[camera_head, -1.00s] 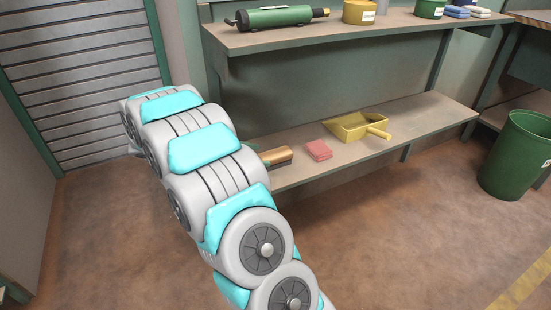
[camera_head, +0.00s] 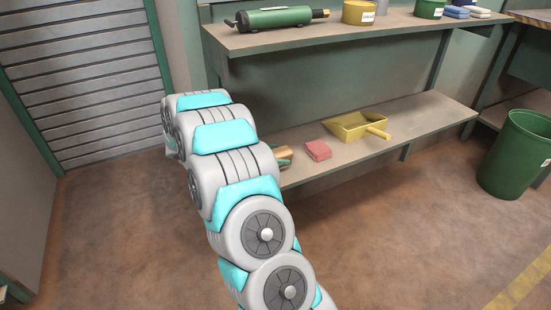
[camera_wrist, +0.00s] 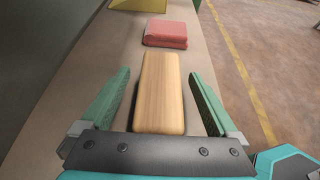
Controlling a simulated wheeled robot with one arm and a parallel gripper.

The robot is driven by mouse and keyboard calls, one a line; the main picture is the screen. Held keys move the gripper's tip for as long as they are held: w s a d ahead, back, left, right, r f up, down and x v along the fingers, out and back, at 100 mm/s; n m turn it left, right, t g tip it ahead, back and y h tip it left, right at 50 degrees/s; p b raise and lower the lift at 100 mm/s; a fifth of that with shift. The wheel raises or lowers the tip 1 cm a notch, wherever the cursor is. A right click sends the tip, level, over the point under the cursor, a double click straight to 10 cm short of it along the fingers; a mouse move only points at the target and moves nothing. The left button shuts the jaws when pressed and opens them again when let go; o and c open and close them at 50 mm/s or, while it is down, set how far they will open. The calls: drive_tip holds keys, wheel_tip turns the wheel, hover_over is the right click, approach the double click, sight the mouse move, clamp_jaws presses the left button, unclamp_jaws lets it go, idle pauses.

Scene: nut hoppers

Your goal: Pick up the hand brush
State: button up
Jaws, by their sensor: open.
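My gripper (camera_wrist: 163,80) is open, with one green finger on each side of the brush and a gap on both sides. I cannot tell how high the fingers are above the shelf. In the head view only a small end of the brush (camera_head: 284,152) shows past my arm.
A folded red cloth (camera_head: 318,150) lies just beyond the brush, then a yellow dustpan (camera_head: 352,126), both on the lower shelf (camera_head: 420,119). The upper shelf (camera_head: 350,32) holds a green cylinder tool (camera_head: 280,17) and tubs. A green bin (camera_head: 516,155) stands on the floor at right.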

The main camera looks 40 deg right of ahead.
clamp_jaws()
idle(0.8)
